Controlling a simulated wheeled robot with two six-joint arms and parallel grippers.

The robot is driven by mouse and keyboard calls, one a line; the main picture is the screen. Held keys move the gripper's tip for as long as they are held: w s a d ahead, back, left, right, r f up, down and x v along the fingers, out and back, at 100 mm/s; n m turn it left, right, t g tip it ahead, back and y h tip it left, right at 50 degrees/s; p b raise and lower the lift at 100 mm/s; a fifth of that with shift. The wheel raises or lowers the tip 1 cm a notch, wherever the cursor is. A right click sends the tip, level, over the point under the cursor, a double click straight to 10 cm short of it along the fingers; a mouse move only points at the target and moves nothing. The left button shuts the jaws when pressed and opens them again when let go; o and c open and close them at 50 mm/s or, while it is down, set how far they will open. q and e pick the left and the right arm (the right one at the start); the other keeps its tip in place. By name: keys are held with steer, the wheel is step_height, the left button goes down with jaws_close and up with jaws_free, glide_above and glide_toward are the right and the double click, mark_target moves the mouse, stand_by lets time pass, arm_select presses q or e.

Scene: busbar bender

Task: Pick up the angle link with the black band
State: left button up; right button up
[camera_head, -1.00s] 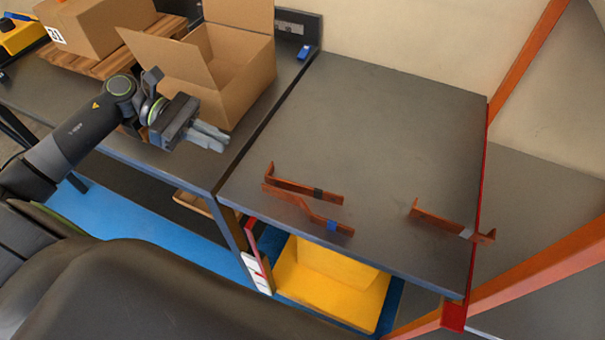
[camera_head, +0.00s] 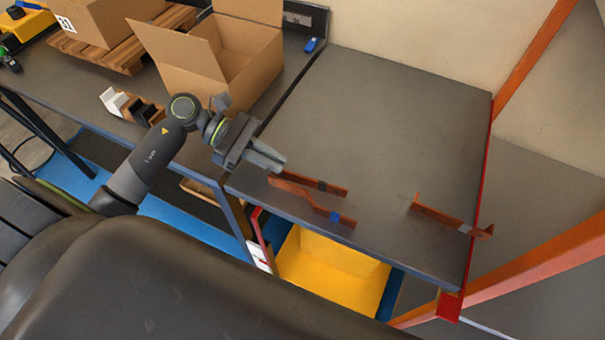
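The angle link with the black band (camera_head: 300,182) is a copper-brown bent bar lying near the front left edge of the right-hand table top. Its left end is partly hidden by my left gripper. Just in front of it lies a similar link with a blue band (camera_head: 303,204). A third link, with a grey band (camera_head: 438,213), lies apart near the table's right edge. My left gripper (camera_head: 280,165) is over the table's left edge, with its fingertips close to the left end of the black-banded link. It holds nothing that I can see. The gap between its fingers is unclear. My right gripper is out of view.
An open cardboard box (camera_head: 240,65) stands on the left table, behind my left arm. A closed carton (camera_head: 95,25) sits on a wooden pallet at the far left. A red and orange frame (camera_head: 480,170) runs along the right side. The table top's back half is clear.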

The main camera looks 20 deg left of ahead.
mark_target(295, 174)
arm_select(q)
steer(key=shift+r+p+x, duration=0.2)
steer(key=shift+p+x, duration=0.7)
steer(key=shift+x, duration=1.95)
steer(key=shift+s+f, duration=0.1)
jaws_close()
